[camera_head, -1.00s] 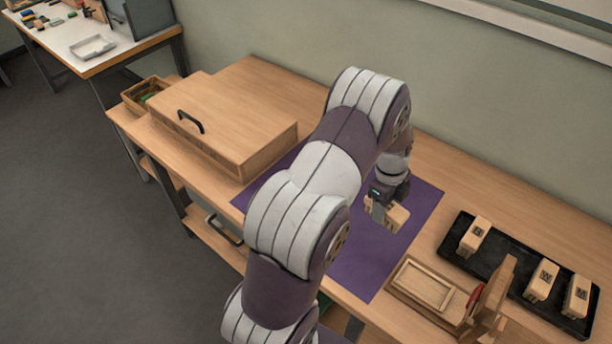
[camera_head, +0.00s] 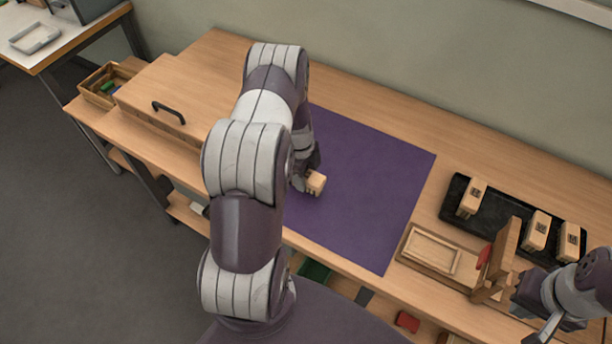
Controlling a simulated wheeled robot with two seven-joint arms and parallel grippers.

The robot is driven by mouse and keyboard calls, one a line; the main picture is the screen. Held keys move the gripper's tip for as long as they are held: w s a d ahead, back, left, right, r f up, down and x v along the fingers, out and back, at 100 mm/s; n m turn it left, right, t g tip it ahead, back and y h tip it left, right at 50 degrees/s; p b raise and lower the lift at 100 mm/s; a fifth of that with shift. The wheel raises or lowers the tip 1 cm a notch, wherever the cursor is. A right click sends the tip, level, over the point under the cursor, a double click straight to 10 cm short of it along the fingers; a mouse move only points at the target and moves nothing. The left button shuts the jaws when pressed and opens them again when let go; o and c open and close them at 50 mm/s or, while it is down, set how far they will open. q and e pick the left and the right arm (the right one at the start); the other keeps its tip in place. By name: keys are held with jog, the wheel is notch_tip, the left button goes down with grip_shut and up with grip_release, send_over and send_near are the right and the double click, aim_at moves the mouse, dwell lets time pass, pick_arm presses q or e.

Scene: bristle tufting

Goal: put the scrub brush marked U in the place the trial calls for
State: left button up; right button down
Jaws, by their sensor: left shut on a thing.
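My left gripper (camera_head: 303,182) is shut on a pale wooden scrub brush (camera_head: 317,184), held over the left part of the purple mat (camera_head: 372,190). The mark on this brush cannot be read. Three similar blocky brushes stand in the black tray (camera_head: 499,207) at the right: one at its left end (camera_head: 471,198) and two at its right, (camera_head: 536,231) one beside the other brush (camera_head: 569,241). Their dark marks are too small to read for certain. My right gripper (camera_head: 540,322) is at the bottom right corner; its fingers are not clear.
A wooden box with a black handle (camera_head: 170,112) stands at the left, partly behind my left arm. A small bin (camera_head: 105,84) with green items is beyond it. A wooden fixture (camera_head: 432,252) with an upright board and red part stands before the tray. Most of the mat is clear.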

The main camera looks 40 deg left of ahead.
pick_arm(q)
jog(key=shift+w+d+f, duration=0.1)
jog(key=shift+d+f, duration=0.1)
jog(key=shift+f, duration=0.9)
jog(key=shift+a+f, duration=0.1)
jog(key=shift+a, duration=0.1)
jog(key=shift+f, duration=0.2)
jog(key=o, duration=1.1)
jog(key=shift+d+r, duration=0.1)
jog(key=shift+r, duration=0.05)
